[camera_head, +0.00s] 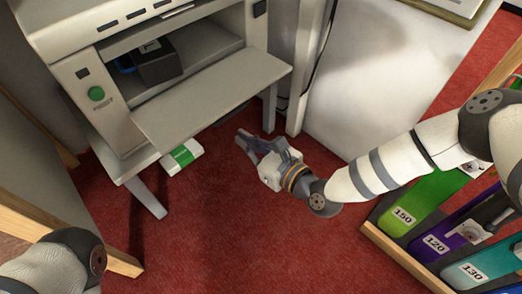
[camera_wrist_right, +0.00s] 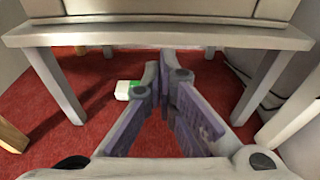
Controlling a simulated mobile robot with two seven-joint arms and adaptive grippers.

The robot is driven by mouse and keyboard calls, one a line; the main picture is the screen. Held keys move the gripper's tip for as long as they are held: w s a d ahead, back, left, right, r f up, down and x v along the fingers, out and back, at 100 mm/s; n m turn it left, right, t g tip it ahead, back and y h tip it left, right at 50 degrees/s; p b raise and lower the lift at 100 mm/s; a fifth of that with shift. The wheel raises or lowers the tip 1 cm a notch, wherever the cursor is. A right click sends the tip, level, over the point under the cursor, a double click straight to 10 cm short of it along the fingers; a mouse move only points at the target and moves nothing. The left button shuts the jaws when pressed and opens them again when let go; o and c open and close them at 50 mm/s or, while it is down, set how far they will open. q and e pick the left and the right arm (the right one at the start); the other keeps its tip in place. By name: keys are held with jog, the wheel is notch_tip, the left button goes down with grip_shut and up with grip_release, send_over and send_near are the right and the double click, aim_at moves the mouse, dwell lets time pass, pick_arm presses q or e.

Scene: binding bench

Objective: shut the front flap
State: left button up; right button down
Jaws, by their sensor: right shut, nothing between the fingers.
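The front flap (camera_head: 212,98) is a flat pale grey panel on the front of the white machine. It is open, folded out and roughly level below the machine's opening. In the right wrist view its pale front edge (camera_wrist_right: 160,39) seems to cross the top of the picture. My right gripper (camera_head: 243,139) is shut and empty, just in front of the flap's front edge and apparently lower than it. Its fingers (camera_wrist_right: 165,70) point toward the space under the machine. Of my left arm, only a link shows at the lower left; its gripper is out of view.
A dark box (camera_head: 157,64) sits inside the machine's opening. A green button (camera_head: 96,93) is on its front left. A green and white pack (camera_head: 182,156) lies on the red floor (camera_head: 215,235). A wooden rack (camera_head: 400,262) with coloured, numbered bins stands at the right.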

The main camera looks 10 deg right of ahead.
jog(key=shift+w+a+r, duration=0.2)
jog(key=shift+w+r, duration=0.05)
jog(key=shift+r, duration=0.35)
jog(key=shift+w+a+r, duration=0.15)
jog(key=shift+w+r, duration=0.1)
jog(key=shift+r, duration=0.35)
jog(key=shift+w+a+r, duration=0.2)
jog(key=shift+w+r, duration=0.05)
jog(key=shift+r, duration=0.35)
